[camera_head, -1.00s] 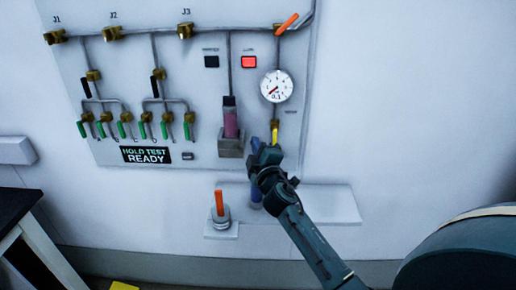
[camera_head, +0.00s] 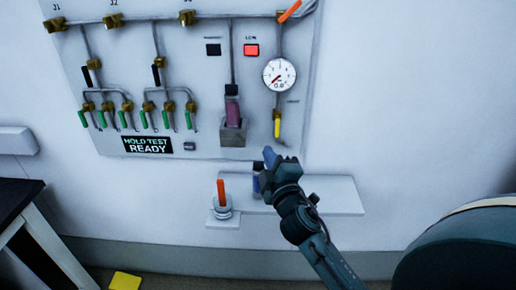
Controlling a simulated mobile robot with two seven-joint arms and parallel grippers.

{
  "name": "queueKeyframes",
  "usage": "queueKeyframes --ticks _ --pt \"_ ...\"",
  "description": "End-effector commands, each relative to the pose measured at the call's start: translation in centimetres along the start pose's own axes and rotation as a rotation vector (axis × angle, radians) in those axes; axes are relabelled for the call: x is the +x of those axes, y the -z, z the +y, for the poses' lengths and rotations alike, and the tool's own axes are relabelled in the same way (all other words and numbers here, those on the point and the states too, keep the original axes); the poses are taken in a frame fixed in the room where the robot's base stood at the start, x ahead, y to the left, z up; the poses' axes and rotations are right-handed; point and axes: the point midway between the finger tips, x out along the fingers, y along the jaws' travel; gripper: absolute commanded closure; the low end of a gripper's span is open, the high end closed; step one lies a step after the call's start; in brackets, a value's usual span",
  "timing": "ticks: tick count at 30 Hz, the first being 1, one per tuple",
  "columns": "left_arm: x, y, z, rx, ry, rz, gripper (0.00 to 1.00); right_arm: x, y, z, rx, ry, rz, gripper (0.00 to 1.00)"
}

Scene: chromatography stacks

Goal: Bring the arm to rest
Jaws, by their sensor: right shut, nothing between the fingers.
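My right gripper (camera_head: 270,160) reaches in from the lower right, in front of the wall panel and the small white shelf. It is shut and empty, below and a little left of the yellow valve handle (camera_head: 277,128), and apart from it. The panel (camera_head: 190,80) carries brass valves, pipes, a round gauge (camera_head: 279,74) and a lit display (camera_head: 148,145) reading "HOLD TEST READY". A blue item (camera_head: 256,187) stands behind the gripper, mostly hidden. My left gripper is not in view.
The white shelf (camera_head: 335,195) juts from the wall under the panel. A fitting with an upright orange handle (camera_head: 221,190) stands at its left. A dark-topped table (camera_head: 18,198) is at the left edge. A yellow piece (camera_head: 125,281) lies on the floor. Wall right of the panel is clear.

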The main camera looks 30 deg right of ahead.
Motion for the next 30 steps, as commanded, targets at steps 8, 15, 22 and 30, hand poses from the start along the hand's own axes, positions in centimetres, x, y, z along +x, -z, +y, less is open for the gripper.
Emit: queueKeyframes --ticks 8,15,22,30 --pt "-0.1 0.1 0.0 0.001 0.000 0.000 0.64 -0.5 0.0 -1.0 0.029 0.030 0.002 1.00" --pt "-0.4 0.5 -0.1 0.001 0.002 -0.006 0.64 -8.6 0.8 -11.2 0.401 0.373 -0.024 1.00" --pt "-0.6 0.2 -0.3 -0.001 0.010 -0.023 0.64 -20.6 2.6 -19.2 0.850 0.733 -0.179 1.00" --pt "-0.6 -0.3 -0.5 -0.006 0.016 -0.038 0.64 -26.5 3.9 -21.5 1.064 0.879 -0.292 1.00"
